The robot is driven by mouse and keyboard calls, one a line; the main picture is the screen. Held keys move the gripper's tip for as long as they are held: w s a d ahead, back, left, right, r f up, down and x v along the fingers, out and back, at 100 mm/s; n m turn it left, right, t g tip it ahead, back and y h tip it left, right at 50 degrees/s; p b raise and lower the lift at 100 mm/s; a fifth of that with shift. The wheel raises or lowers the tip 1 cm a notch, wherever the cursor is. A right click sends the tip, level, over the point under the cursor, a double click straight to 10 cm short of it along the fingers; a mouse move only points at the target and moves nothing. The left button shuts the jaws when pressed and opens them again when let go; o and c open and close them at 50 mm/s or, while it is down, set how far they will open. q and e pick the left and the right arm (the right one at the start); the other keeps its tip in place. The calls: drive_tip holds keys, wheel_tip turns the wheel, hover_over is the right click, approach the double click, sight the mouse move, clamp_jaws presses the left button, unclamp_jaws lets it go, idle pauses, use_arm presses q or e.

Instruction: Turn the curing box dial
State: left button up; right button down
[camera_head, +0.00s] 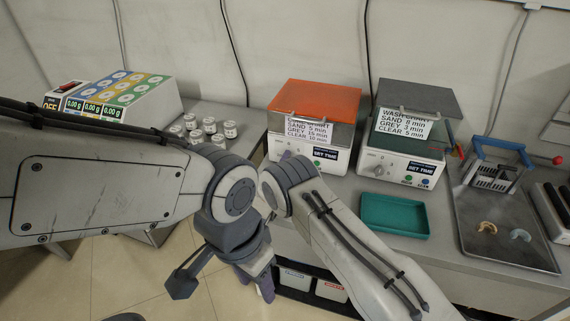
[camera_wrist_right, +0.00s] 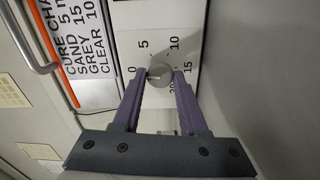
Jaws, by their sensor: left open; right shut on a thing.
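The curing box (camera_head: 315,112) has an orange lid and a white front, and stands on the bench at the back middle. Its round grey dial (camera_wrist_right: 159,76) shows in the right wrist view, with a scale from 0 to 20 around it. My right gripper (camera_wrist_right: 160,82) is shut on the dial, one purple finger on each side. I cannot tell which mark the dial points to. In the head view my arm hides the dial. My left gripper (camera_head: 264,286) is open and hangs empty, low in front of the bench, its fingers partly hidden.
A grey-lidded washing box (camera_head: 402,160) stands right of the curing box, with a teal tray (camera_head: 395,215) in front. A dark metal tray (camera_head: 505,230) is farther right. Several small jars (camera_head: 210,126) and a scale block (camera_head: 112,97) are at left.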

drive_tip(key=m+b, duration=0.2)
drive_tip(key=m, duration=0.1)
drive_tip(key=shift+f, duration=0.15)
drive_tip(key=shift+m+b, duration=0.8)
drive_tip(key=shift+m, duration=0.4)
drive_tip(key=shift+c, duration=2.3)
unclamp_jaws()
